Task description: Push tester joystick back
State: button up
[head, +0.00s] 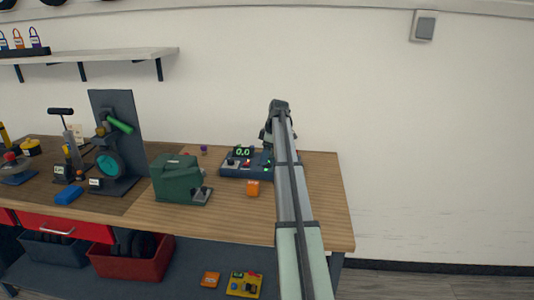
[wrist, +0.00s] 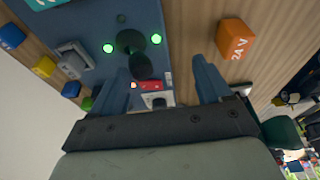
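The joystick, a black stick with a round knob (wrist: 140,66), stands on the panel between two lit green lamps. In the head view the fingertips are hidden.
An orange 24 V block (wrist: 236,39) lies beside the tester; it also shows in the head view (head: 253,188). A green machine (head: 178,178) stands to the left on the bench. Red, blue, yellow and green parts are near the panel. The bench's right end (head: 325,200) is clear.

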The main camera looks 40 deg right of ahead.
dwell(0.3)
jog(key=shift+w+d, duration=1.3)
jog(key=shift+r, duration=0.1)
notch_tip(320, 180, up, 7)
dwell(0.9)
dwell(0.4)
